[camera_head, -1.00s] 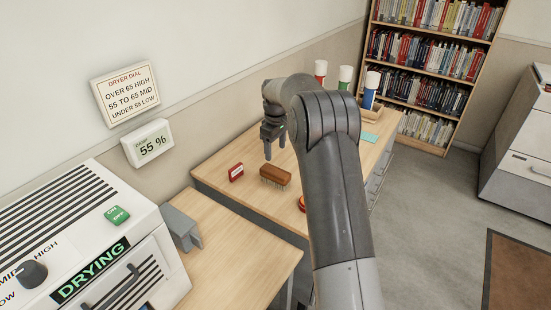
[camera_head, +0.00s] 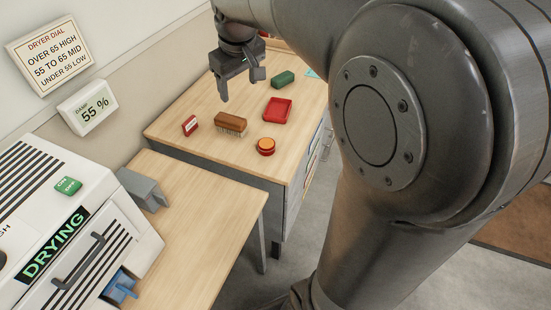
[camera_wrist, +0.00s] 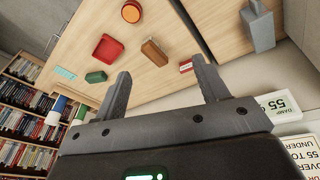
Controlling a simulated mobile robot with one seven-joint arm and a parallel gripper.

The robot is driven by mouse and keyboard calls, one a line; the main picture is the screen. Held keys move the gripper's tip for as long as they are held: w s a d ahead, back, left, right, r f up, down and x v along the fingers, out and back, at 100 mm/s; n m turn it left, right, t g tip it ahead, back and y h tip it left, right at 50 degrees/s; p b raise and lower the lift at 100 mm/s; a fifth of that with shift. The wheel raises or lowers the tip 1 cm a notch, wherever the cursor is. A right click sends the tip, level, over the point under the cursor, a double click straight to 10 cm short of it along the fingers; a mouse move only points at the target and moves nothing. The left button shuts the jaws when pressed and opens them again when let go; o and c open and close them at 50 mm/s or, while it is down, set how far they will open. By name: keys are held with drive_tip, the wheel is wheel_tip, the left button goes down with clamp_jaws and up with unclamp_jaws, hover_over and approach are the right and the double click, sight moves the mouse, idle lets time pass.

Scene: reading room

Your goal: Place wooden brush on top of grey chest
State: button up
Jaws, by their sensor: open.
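The wooden brush (camera_head: 230,121) lies bristles down on the wooden worktop (camera_head: 190,155). It also shows in the wrist view (camera_wrist: 153,52), between and beyond the fingertips. My gripper (camera_head: 241,86) is open and empty, above and apart from the brush, towards the back of the worktop. Both fingers show apart in the wrist view (camera_wrist: 165,68). I see no certain grey chest in the current frames. A large grey cabinet with a handle stood at the right edge of the earlier head view; my arm covers much of that side now.
A red-and-white block (camera_head: 190,125), red tray (camera_head: 278,109), green block (camera_head: 283,79) and orange-topped red disc (camera_head: 266,146) lie around the brush. A small grey bracket-like piece (camera_head: 140,187) stands near the drying machine (camera_head: 75,235). A bookcase (camera_wrist: 28,110) shows in the wrist view.

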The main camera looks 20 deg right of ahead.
drive_tip(key=s+f+m+t, duration=0.1)
drive_tip(key=s+m, duration=0.1)
drive_tip(key=s, duration=0.9)
drive_tip(key=s+f+m+t, duration=0.1)
drive_tip(key=s+f+m, duration=0.1)
drive_tip(key=s, duration=0.9)
drive_tip(key=shift+f+t, duration=0.25)
drive_tip(key=shift+t, duration=0.05)
